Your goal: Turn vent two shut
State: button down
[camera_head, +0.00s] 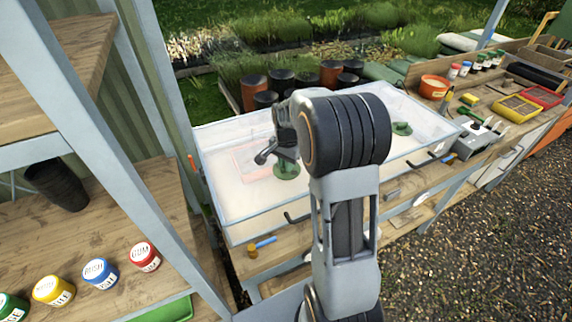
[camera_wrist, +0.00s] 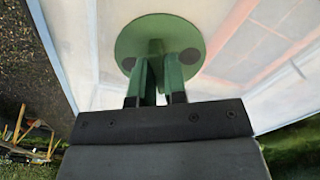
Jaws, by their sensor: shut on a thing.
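A round green vent (camera_wrist: 130,40) with an upright grip bar (camera_wrist: 156,50) sits on the clear lid of a propagator box (camera_head: 225,205). In the wrist view my gripper (camera_wrist: 158,78) is shut on this bar, with a finger on each side. Two dark spots show on the disc. In the head view this vent (camera_head: 287,172) is partly hidden under my gripper (camera_head: 280,155). A second green vent (camera_head: 402,128) sits to the right on the lid, clear of my arm. No numbers are readable, so I cannot tell which is vent two.
Black handles (camera_head: 297,218) stick out at the box's front. A blue-handled tool (camera_head: 265,243) lies on the bench before it. Shelves with labelled jars (camera_head: 100,273) stand at the left. Trays (camera_head: 516,108) and tools crowd the right bench. Dark pots (camera_head: 255,92) stand behind the box.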

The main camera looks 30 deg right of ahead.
jog(key=m, duration=0.5)
jog(key=shift+m+b, duration=0.3)
jog(key=shift+b, duration=0.05)
dwell(0.3)
jog(key=c, duration=1.2)
grip_release()
jog(key=shift+o, duration=0.2)
jog(key=shift+r, duration=0.1)
notch_tip(320, 180, up, 14)
jog(key=shift+b, duration=0.35)
